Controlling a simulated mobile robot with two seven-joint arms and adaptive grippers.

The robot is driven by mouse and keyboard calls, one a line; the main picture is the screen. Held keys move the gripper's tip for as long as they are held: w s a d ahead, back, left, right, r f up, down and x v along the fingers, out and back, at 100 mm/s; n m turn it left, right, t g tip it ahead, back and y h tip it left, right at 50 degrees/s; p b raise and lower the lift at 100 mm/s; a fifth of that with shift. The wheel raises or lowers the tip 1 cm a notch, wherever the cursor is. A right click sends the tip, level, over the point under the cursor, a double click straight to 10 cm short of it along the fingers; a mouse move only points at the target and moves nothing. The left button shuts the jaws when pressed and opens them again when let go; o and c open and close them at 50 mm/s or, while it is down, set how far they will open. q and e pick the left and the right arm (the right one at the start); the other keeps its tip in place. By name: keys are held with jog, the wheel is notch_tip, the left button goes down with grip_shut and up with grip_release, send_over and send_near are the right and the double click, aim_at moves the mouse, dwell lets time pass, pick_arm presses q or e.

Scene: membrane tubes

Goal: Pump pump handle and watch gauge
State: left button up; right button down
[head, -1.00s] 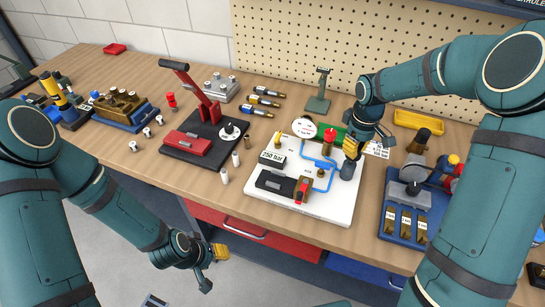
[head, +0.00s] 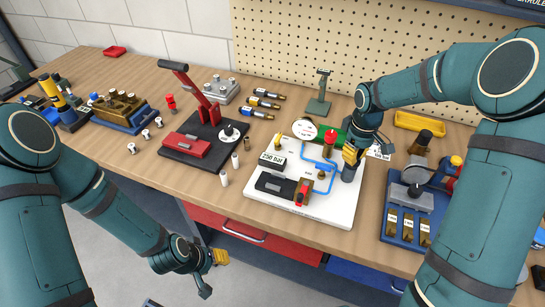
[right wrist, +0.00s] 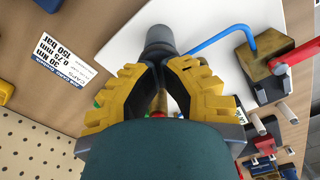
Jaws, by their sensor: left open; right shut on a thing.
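A white base plate (head: 328,213) on the bench carries the pump set, with blue tubing and a "250 bar" block (head: 271,160). The gauge (head: 303,130), a round white dial, stands at its back; its reading is too small to tell. My right gripper (head: 352,157) is shut on the dark grey pump handle (head: 349,173) at the plate's right side. In the right wrist view the handle's end (right wrist: 159,42) sticks out past the yellow fingertips (right wrist: 158,72). My left gripper (head: 213,268) is open and empty, low in front of the bench's drawers.
A black base with a red lever (head: 188,80) stands left of the plate. A blue fixture (head: 397,228) stands to the right, close to my right arm. Small metal fittings and a brass block (head: 118,103) lie further left. A pegboard (head: 330,45) closes the back.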

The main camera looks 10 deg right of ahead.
jog(key=shift+r+p, duration=2.35)
jog(key=shift+r, duration=1)
